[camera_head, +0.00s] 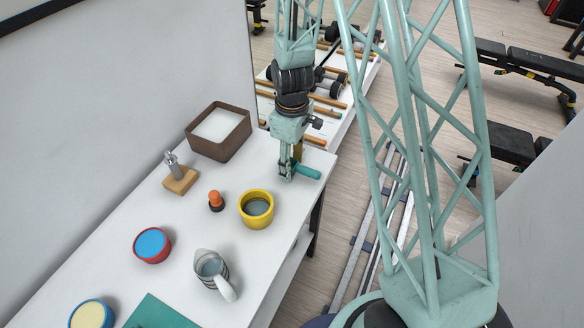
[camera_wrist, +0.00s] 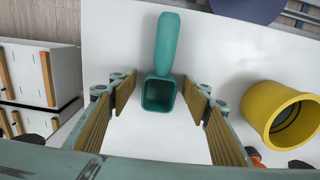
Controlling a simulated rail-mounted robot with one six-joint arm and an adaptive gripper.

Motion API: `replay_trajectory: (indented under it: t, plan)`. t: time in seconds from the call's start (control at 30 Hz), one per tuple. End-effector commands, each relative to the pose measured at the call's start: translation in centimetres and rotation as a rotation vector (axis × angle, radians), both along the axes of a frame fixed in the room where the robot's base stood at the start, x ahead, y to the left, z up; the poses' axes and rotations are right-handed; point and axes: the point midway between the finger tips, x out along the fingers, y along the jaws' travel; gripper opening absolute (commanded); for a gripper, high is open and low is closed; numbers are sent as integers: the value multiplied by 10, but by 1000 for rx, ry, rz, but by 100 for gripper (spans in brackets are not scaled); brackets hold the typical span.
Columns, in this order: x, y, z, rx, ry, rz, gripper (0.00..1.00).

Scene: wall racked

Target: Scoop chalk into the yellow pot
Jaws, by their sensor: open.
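The teal scoop (camera_wrist: 165,50) lies on the white table, its square cup toward my gripper and its handle pointing away. In the head view its handle (camera_head: 307,172) sticks out to the right of my gripper (camera_head: 287,172). My gripper (camera_wrist: 160,98) is open, its two fingers on either side of the scoop's cup, apart from it. The yellow pot (camera_head: 257,222) stands left of and nearer than the gripper; it also shows at the right of the wrist view (camera_wrist: 272,112). A brown square box (camera_head: 243,134) holding white stuff, perhaps the chalk, stands at the back left.
An orange-topped dark shaker (camera_head: 216,201) stands beside the pot. The wall borders the table's left side.

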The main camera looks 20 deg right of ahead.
Motion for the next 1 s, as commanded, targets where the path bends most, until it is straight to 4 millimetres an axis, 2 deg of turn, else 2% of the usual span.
replay_trajectory:
  t: [0.3, 0.6, 0.67, 1.0]
  plan:
    - [0, 0, 0, 0, 0, 0, 44]
    - [0, 0, 0, 0, 0, 0, 18]
    - [0, 0, 0, 0, 0, 0, 16]
    - [0, 0, 2, 0, 0, 0, 16]
